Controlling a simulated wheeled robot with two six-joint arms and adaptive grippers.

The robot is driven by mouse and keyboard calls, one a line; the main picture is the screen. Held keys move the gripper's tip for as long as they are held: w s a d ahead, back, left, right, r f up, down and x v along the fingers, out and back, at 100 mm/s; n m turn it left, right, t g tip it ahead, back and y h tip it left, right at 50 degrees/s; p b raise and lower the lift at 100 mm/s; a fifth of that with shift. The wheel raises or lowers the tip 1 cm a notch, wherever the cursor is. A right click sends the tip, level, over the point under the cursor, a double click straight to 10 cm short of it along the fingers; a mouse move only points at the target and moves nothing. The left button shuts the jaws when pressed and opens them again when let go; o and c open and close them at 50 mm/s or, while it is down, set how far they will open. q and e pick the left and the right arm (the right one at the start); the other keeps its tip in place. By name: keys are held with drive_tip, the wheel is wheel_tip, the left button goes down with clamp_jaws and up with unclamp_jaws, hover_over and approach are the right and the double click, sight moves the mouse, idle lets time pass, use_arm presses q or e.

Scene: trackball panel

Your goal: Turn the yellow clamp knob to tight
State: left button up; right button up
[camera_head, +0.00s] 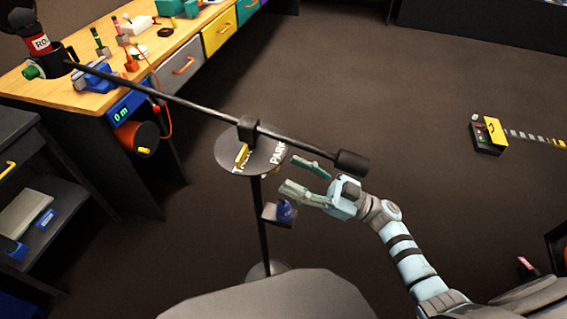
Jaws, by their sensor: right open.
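A black post (261,215) carries a dark round disc (235,142) with white lettering; "PARK" is readable. A long black boom (190,100) crosses above it through a black collar (248,130). A small yellow piece (242,156) shows at the disc below the collar; I cannot tell whether it is the clamp knob or a marker. No "tight" mark is readable. My right gripper (297,176) is open and empty, right of the disc and below the boom, its fingers pointing left. It looks apart from the yellow piece. My left gripper is out of view.
The boom's black end block (351,163) is close above my right gripper. A small dark holder (279,214) with a blue item sits on the post just below. A wooden workbench (75,90) stands at upper left. The floor to the right is mostly clear.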

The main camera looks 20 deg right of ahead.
drive_tip(key=x, duration=0.3)
drive_tip(key=shift+w+a+r, duration=0.15)
drive_tip(key=shift+a, duration=0.1)
drive_tip(key=shift+c, duration=0.6)
clamp_jaws()
